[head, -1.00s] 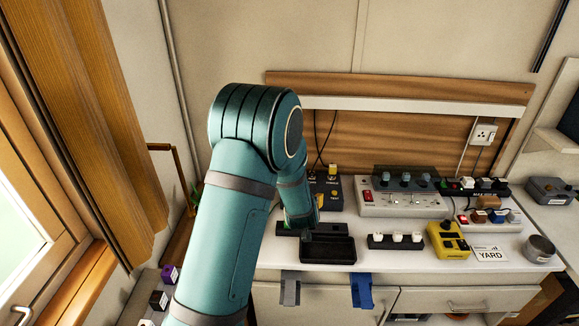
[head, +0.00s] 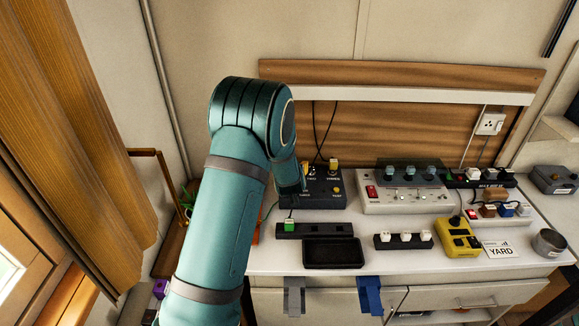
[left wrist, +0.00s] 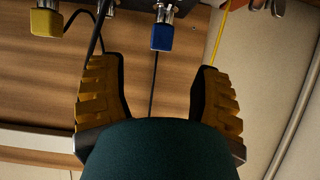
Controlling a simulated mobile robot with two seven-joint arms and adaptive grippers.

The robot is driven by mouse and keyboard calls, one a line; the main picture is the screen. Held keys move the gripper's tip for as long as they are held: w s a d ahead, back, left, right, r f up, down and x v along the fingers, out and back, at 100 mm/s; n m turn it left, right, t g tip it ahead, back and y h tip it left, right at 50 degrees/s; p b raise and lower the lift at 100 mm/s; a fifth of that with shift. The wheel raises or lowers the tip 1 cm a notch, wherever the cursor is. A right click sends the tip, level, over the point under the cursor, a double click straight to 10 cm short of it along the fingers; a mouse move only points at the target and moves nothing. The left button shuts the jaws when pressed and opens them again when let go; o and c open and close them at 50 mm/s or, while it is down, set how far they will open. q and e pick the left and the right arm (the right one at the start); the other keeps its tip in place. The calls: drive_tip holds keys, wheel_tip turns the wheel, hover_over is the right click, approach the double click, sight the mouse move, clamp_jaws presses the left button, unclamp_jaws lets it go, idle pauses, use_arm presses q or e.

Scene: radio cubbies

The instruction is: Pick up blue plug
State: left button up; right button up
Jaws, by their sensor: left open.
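In the left wrist view a blue plug (left wrist: 162,37) with a metal collar hangs from a dark box at the top. My left gripper (left wrist: 156,72) is open, with its two yellow-padded fingers apart on either side of the blue plug's line; the plug sits just beyond their tips and nothing is held. In the head view my left arm reaches to the left side of a black box (head: 325,188) with yellow plugs. The arm hides the fingers and the blue plug there. My right gripper is not in view.
A yellow plug (left wrist: 46,22) hangs left of the blue one, with cables nearby. On the desk are a green plug (head: 289,225) on a black strip, a black tray (head: 334,261), a strip with white plugs (head: 404,240), a grey control box (head: 402,201) and a yellow device (head: 458,238).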

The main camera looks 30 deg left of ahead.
use_arm(q)
drive_tip(key=x, duration=0.3)
drive_tip(key=shift+b+x, duration=0.75)
drive_tip(key=shift+x, duration=1.95)
drive_tip(key=shift+s+f, duration=0.1)
drive_tip(key=shift+s, duration=0.05)
clamp_jaws()
